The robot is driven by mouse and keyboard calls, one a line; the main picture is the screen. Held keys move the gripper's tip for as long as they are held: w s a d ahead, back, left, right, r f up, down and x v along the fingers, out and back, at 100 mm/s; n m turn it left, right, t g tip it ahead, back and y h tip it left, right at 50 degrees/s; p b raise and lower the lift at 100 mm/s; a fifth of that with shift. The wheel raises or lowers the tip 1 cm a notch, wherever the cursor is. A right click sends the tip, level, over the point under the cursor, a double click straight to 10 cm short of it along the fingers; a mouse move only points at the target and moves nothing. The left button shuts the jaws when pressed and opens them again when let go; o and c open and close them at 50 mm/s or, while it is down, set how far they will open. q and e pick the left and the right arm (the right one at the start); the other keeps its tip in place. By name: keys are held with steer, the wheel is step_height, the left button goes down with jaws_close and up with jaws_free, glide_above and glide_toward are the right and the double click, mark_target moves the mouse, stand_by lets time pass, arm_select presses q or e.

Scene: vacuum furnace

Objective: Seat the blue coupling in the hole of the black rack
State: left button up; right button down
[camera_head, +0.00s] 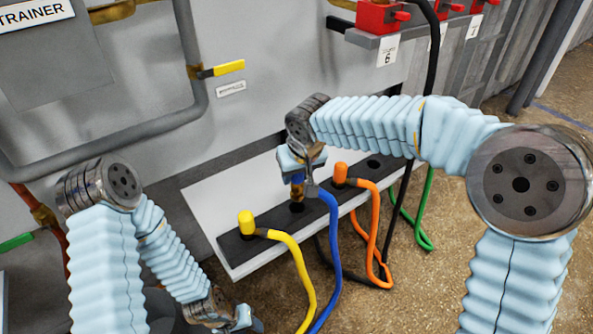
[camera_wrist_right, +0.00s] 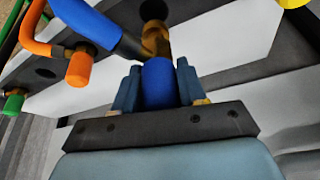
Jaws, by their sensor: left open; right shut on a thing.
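The black rack (camera_head: 273,218) is a long dark strip with holes along a pale ledge. My right gripper (camera_head: 298,170) is shut on the blue coupling (camera_wrist_right: 158,85), which is mostly hidden in the head view. The coupling's brass end (camera_head: 297,190) points down just above an open rack hole (camera_head: 297,208). In the right wrist view, the brass end (camera_wrist_right: 155,38) appears near that hole (camera_wrist_right: 153,10) and apart from it. The blue cable (camera_head: 329,245) hangs from the coupling. My left gripper (camera_head: 243,320) is open and empty at the bottom edge, partly cut off.
A yellow coupling (camera_head: 246,222) stands in the rack to the left, an orange one (camera_head: 340,173) to the right. Their cables hang in front. A green cable (camera_head: 424,240) hangs further right. A grey pipe (camera_head: 150,132) and yellow valve handle (camera_head: 229,68) are on the panel behind.

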mark_target(297, 196)
steer(key=shift+f+b, duration=0.7)
steer(key=shift+f, duration=0.4)
steer(key=shift+f+b, duration=0.85)
steer(key=shift+f, duration=0.35)
steer(key=shift+f+b, duration=1)
steer(key=shift+f, duration=0.15)
steer(key=shift+f+b, duration=0.3)
steer(key=c, duration=0.5)
jaws_free()
steer(key=shift+c, duration=0.2)
steer(key=p+v, duration=0.2)
steer(key=v, duration=1.1)
steer(key=shift+r, duration=0.4)
